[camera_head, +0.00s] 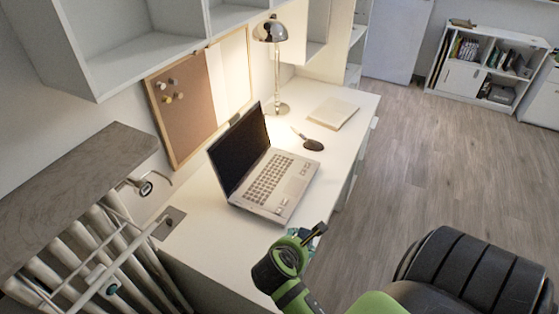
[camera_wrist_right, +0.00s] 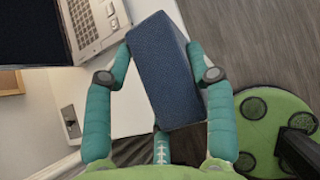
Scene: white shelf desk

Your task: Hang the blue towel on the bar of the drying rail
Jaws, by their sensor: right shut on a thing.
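My right gripper (camera_head: 307,238) is over the front edge of the desk. In the right wrist view its teal fingers (camera_wrist_right: 158,55) are shut on the blue towel (camera_wrist_right: 165,75), a dark blue folded block held between them. The head view hardly shows the towel, which is hidden behind the gripper and wrist. A white drying rail (camera_head: 118,228) with thin bars is at the lower left, in front of thick white radiator tubes. The towel is well to the right of it. My left gripper is in neither view.
The white desk (camera_head: 213,238) lies between the gripper and the rail. An open laptop (camera_head: 268,183) stands on it, with a mouse (camera_head: 312,144), a notebook (camera_head: 333,113) and a chrome lamp (camera_head: 272,32) behind. A grey ledge (camera_head: 75,190) sits above the radiator.

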